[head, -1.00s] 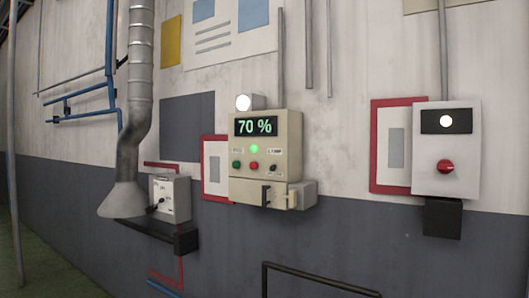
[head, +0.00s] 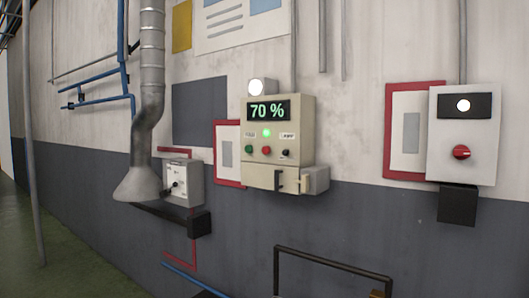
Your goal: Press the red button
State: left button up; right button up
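The red button (head: 266,150) is a small round knob on the front of a beige control box (head: 280,113) mounted on the wall. A green button (head: 248,149) sits to its left and a small black knob (head: 286,153) to its right. Above them a green light (head: 267,133) glows and a display (head: 267,110) reads 70 %. A second red control, a round knob (head: 461,152), is on the grey-white box (head: 465,133) at the right. Neither of my grippers shows in the head view.
A grey switch box (head: 184,183) hangs on the wall left of the beige box, beside a metal duct (head: 143,178). A dark rail frame (head: 333,264) stands at the bottom centre. Open green floor (head: 70,250) lies at the lower left.

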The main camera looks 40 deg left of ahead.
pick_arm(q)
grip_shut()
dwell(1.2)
